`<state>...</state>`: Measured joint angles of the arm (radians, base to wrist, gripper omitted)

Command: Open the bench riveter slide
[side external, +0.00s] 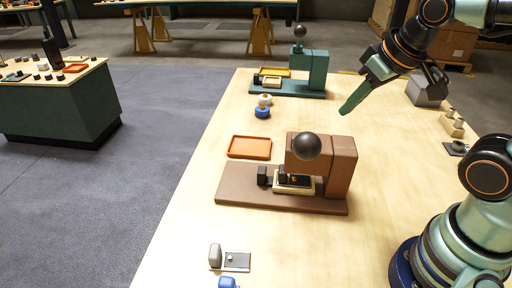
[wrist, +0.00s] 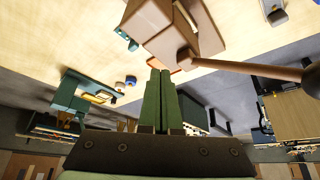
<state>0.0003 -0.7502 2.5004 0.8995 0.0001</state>
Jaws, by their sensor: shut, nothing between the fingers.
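Two similar bench machines stand on the work table, and I cannot tell by name which is the riveter. The brown one (side external: 335,165) is in the middle of the side view, with a dark ball knob (side external: 306,146). At its foot is a cream slide (side external: 294,188) with a black top and a black block (side external: 262,176) at its left. The teal machine (side external: 314,72) is farther back, with a yellow tray (side external: 273,72). My gripper (side external: 350,106) is shut and empty, in the air above and behind the brown machine. Its closed fingers (wrist: 161,76) point toward the brown machine (wrist: 190,30) in the wrist view.
An orange tray (side external: 250,147) lies behind the brown base. A grey block (side external: 425,91) and small beige parts (side external: 453,123) lie at right. A small metal plate (side external: 236,261) lies in front.

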